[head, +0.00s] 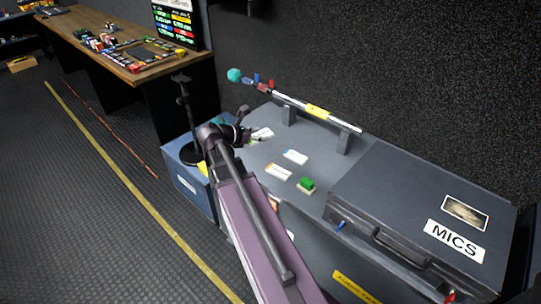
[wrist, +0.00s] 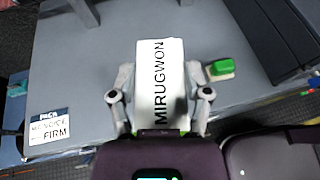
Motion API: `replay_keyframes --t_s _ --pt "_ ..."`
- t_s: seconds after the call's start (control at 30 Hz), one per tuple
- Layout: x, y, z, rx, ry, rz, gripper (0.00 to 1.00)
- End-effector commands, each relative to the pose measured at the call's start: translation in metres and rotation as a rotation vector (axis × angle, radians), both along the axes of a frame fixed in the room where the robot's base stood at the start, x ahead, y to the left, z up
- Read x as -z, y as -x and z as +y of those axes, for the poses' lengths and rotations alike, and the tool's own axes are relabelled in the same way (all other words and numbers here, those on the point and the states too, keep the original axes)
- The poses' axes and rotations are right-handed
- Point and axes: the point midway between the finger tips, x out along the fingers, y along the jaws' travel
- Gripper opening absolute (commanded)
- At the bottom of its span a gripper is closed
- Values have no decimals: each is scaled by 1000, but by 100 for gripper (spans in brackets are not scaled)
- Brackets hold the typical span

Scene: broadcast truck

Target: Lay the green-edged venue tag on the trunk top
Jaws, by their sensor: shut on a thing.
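A little green shows at the tag's near end, by the gripper's palm. In the head view my gripper (head: 244,134) is over the far left part of the trunk, with the tag (head: 262,133) partly hidden by the gripper. The grey-blue trunk top (head: 245,170) lies below, also in the wrist view (wrist: 85,60). I cannot tell whether the tag touches it.
A pole microphone (head: 318,111) rests on supports at the back. A MICS case (head: 420,215) is at right. A black stand (head: 184,110) rises at left.

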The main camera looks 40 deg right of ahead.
Motion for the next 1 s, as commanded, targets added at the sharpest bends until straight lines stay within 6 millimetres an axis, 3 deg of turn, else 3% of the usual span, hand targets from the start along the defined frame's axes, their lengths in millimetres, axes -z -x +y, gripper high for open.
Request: replay_keyframes --t_s 0.47,0.67,1.0 --pt "9 2 -4 0 0 0 23" --pt "31 -1 2 -28 0 0 23" --pt "87 -12 17 -112 0 0 23"
